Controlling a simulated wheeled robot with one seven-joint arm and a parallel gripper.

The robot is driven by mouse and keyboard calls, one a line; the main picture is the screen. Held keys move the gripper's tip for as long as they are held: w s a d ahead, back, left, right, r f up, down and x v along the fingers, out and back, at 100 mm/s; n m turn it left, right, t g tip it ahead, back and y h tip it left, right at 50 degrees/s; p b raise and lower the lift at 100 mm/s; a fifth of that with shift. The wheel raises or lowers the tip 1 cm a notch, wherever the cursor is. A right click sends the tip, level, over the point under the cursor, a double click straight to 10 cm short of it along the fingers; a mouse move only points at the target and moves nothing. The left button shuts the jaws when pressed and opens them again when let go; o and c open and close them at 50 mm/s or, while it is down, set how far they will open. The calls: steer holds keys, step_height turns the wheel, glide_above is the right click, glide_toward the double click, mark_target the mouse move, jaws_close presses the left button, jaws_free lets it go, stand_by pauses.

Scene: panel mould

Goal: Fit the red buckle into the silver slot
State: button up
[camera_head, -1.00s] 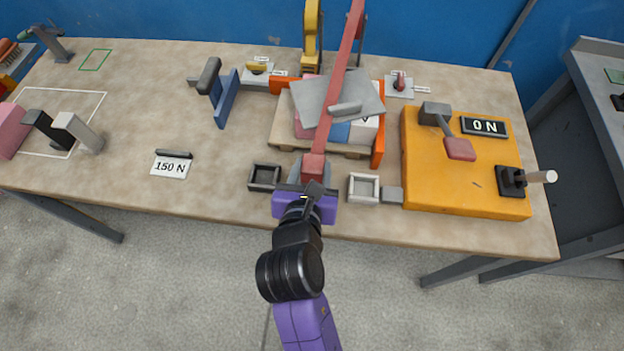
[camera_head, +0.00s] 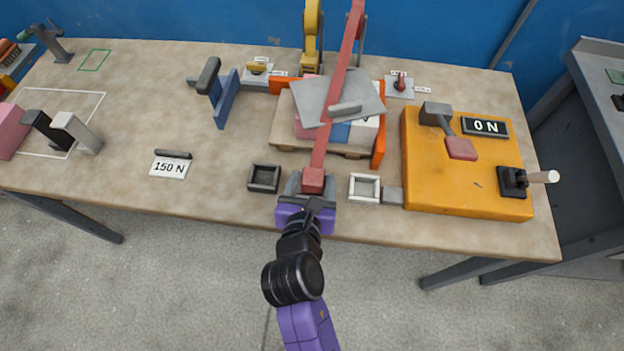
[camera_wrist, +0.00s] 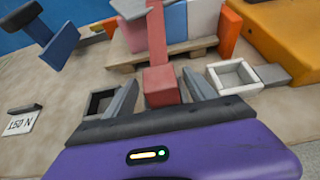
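The red buckle (camera_head: 313,180) is the block at the near end of a long red strap, close to the table's front edge. The silver slot (camera_head: 364,199) is a small light square frame to its right, and it looks empty. My gripper (camera_head: 312,184) is at the buckle from the front. In the wrist view, its two grey fingers stand wide apart on either side of the buckle (camera_wrist: 160,87), with gaps on both sides. The silver slot (camera_wrist: 241,91) is just right of the right finger there. The buckle's height above the table is hard to tell.
A dark square slot (camera_head: 264,188) sits left of the buckle. The strap (camera_head: 338,90) runs over a grey plate (camera_head: 310,95) on a loaded pallet (camera_head: 284,138). A yellow block (camera_head: 425,190) with a "0 N" display (camera_head: 485,127) stands right. A "150 N" card (camera_head: 169,167) lies left.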

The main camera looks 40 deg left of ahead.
steer(key=shift+r, duration=0.1)
steer(key=v, duration=1.2)
steer(key=s+d+f+m+h, duration=0.1)
steer(key=d+f+m, duration=0.1)
steer(key=d+m, duration=0.75)
steer(key=s+d+f+m, duration=0.2)
steer(key=d+m, duration=0.7)
steer(key=d, duration=0.2)
steer(key=s+d+r+m+t+h, duration=0.2)
steer(key=s+d+r+m, duration=0.3)
steer(key=m, duration=0.7)
steer(key=s+d+r+m+t+h, duration=0.1)
steer(key=s+d+r+m+h, duration=0.2)
steer(key=d+m, duration=0.7)
step_height(320, 180, up, 2)
steer(key=shift+s+d+r+m+t+h, duration=0.2)
steer(key=shift+s+m+t+h, duration=0.15)
steer(key=shift+s+m, duration=0.6)
